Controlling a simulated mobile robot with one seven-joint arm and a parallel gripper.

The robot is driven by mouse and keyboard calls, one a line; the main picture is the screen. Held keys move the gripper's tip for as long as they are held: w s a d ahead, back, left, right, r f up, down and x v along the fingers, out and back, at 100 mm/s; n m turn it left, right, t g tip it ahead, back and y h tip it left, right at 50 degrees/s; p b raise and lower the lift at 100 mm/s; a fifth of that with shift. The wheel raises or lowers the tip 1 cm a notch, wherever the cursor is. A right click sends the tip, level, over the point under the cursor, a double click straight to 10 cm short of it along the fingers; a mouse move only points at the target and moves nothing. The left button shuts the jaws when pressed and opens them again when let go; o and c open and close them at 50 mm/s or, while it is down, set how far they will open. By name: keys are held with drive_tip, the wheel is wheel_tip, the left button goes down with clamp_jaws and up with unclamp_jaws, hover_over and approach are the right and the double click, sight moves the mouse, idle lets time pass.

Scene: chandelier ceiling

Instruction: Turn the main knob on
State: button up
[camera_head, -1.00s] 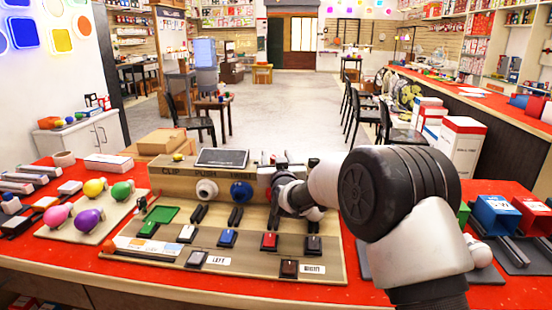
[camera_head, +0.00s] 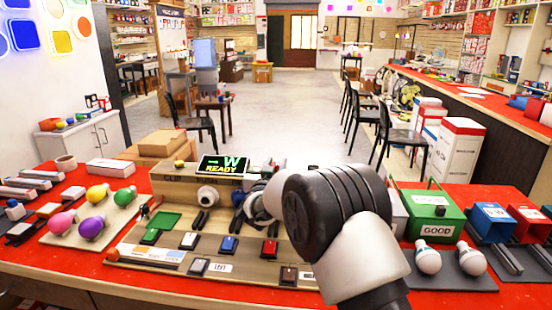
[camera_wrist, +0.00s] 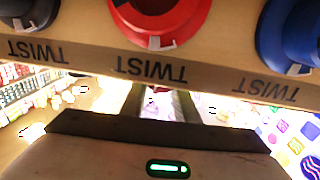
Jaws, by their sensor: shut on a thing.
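The console (camera_head: 172,184) stands on the red counter with a lit display (camera_head: 222,166) on top reading "W READY". A white knob (camera_head: 207,194) shows on its front. My gripper (camera_head: 258,200) is at the console's right part, partly hidden by my arm. In the wrist view the panel is upside down: a red knob (camera_wrist: 160,18) is in the middle, a blue knob (camera_wrist: 292,28) right, a dark knob (camera_wrist: 28,10) left, with "TWIST" labels.
A wooden board (camera_head: 150,262) with several coloured switches lies before the console. Bulbs (camera_head: 92,228) stand at left. A green box marked "GOOD" (camera_head: 436,229) and bulbs (camera_head: 428,258) are right of my arm.

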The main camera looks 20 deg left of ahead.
drive_tip(key=shift+m+h+p, duration=1.65)
drive_tip(key=shift+m+h, duration=0.15)
drive_tip(key=shift+h, duration=1)
drive_tip(key=o, duration=1.1)
drive_tip(key=shift+c, duration=0.2)
drive_tip(key=s+a+p, duration=0.2)
drive_tip(key=s+a, duration=0.1)
drive_tip(key=s, duration=1.4)
drive_tip(key=shift+r, duration=0.15)
